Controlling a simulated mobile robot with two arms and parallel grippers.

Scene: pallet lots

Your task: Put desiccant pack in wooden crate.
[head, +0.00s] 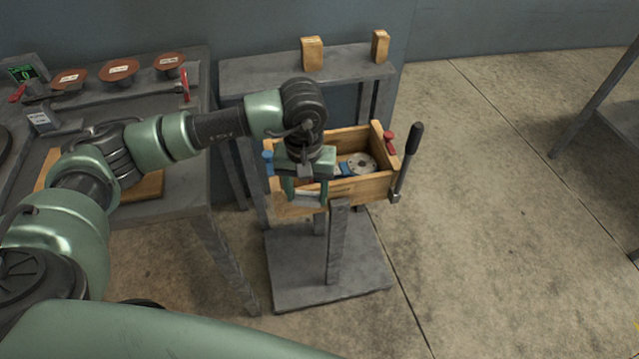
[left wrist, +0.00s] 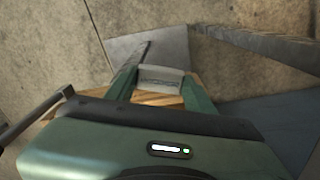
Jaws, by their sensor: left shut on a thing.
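The wooden crate (head: 372,190) stands on a grey pedestal, open at the top. It holds a round metal flange (head: 360,164) and a blue item (head: 344,168). My left gripper (head: 308,193) is over the crate's front left part, its fingers overlapping the front wall in the head view. In the left wrist view, it (left wrist: 162,84) is shut on a pale grey pack with print, the desiccant pack (left wrist: 164,76). The gap between pack and crate cannot be told. My right gripper is not in view.
A black-handled lever (head: 408,160) rises at the crate's right. Red (head: 388,142) and blue (head: 267,160) knobs sit at its ends. A grey shelf (head: 265,72) with two wooden blocks is behind. A workbench (head: 185,190) is left.

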